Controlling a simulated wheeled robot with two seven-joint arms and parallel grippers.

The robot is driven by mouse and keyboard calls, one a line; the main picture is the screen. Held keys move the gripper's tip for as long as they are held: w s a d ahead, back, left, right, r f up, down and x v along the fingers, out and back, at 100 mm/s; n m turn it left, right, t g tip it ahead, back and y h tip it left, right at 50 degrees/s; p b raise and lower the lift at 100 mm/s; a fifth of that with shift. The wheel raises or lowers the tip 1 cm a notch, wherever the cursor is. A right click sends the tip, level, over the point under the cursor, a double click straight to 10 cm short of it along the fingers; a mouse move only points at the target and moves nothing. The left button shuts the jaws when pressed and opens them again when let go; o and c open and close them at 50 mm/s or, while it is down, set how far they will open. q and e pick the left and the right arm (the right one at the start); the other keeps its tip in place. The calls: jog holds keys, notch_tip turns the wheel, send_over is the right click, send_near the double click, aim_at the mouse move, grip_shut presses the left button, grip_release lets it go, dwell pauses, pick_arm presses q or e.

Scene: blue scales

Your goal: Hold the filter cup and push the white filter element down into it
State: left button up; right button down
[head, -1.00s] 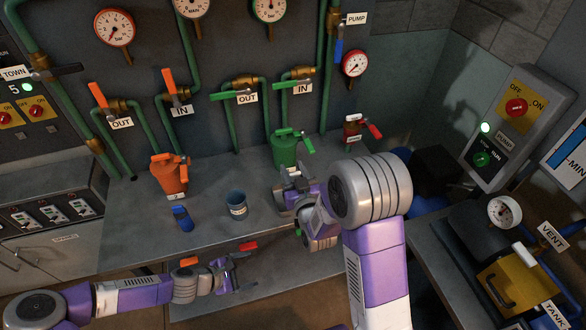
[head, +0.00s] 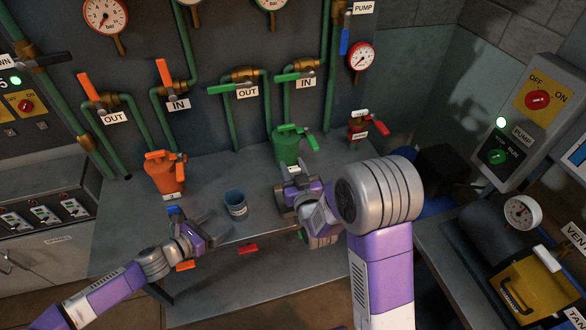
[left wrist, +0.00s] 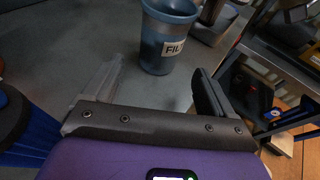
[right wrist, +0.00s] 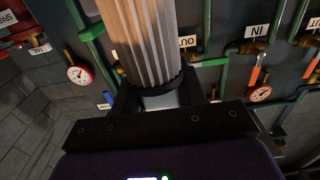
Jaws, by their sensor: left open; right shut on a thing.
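My right gripper (right wrist: 160,95) is shut on the white filter element (right wrist: 143,40), a ribbed pale cylinder that fills the top of the right wrist view. In the head view my right arm hides the element.
An orange canister (head: 165,175) and a green canister (head: 287,147) stand at the bench back, with a red valve piece (head: 357,127) farther right. A blue object lies partly behind my left gripper.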

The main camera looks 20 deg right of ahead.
aim_at(231, 214)
pick_arm(q)
jog(key=b+x, duration=0.2)
jog(key=x, duration=0.4)
jog(key=shift+f, duration=0.15)
pick_arm(e)
notch_tip(231, 214, down, 3)
jog(key=shift+f, duration=0.1)
pick_arm(q)
jog(key=shift+b+x, duration=0.4)
jog(key=shift+x, duration=0.55)
pick_arm(e)
jog(key=shift+f, duration=0.15)
pick_arm(q)
jog(key=shift+c, duration=0.3)
jog(key=c, duration=0.6)
jog(key=shift+c, duration=0.2)
pick_arm(e)
jog(key=a+r, duration=0.2)
jog(key=a, duration=0.6)
jog(key=a+r, duration=0.3)
jog(key=a, duration=0.6)
jog(key=shift+s+a+r, duration=0.2)
jog(key=shift+r, duration=0.15)
notch_tip(231, 214, up, 3)
jog(key=shift+w, duration=0.1)
